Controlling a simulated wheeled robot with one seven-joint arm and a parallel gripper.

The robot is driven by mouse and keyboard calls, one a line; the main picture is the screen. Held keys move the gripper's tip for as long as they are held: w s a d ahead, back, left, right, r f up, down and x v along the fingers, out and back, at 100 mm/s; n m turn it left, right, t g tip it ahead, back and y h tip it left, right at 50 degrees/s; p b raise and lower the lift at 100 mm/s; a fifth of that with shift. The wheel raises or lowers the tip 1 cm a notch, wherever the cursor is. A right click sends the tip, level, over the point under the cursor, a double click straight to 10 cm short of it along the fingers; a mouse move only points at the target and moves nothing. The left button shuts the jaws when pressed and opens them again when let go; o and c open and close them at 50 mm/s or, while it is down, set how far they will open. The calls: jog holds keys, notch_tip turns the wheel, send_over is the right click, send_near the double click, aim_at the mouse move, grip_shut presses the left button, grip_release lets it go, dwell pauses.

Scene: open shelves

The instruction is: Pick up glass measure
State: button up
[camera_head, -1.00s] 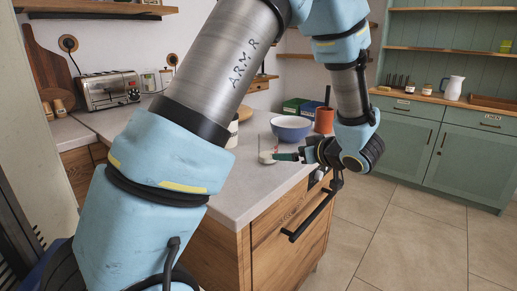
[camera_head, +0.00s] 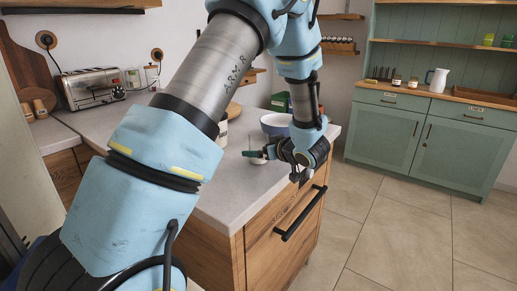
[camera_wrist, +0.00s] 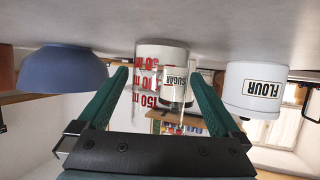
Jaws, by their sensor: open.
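The glass measure (camera_wrist: 147,85) is clear with red markings. The wrist view is upside down, and the glass stands on the counter (camera_wrist: 220,25) there. My gripper (camera_wrist: 158,78) is open, with one green finger at each side of the glass and a small gap on both sides. How far the glass reaches in between the fingers I cannot tell. In the head view, my gripper (camera_head: 252,154) is low over the counter near its front edge, and the glass is faint and mostly hidden at the fingers.
A blue bowl (camera_wrist: 62,80) is at the left in the wrist view, a white flour canister (camera_wrist: 256,88) at the right. A sugar jar (camera_wrist: 176,78) shows behind the glass. A toaster (camera_head: 92,86) is at the back left. The counter's front has a black handle (camera_head: 300,214).

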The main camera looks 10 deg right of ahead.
jog(key=shift+w+a+f, duration=0.2)
jog(key=shift+w+f, duration=0.05)
jog(key=shift+w, duration=0.15)
jog(key=c, duration=1.3)
jog(key=shift+c, duration=0.9)
jog(key=shift+r, duration=0.15)
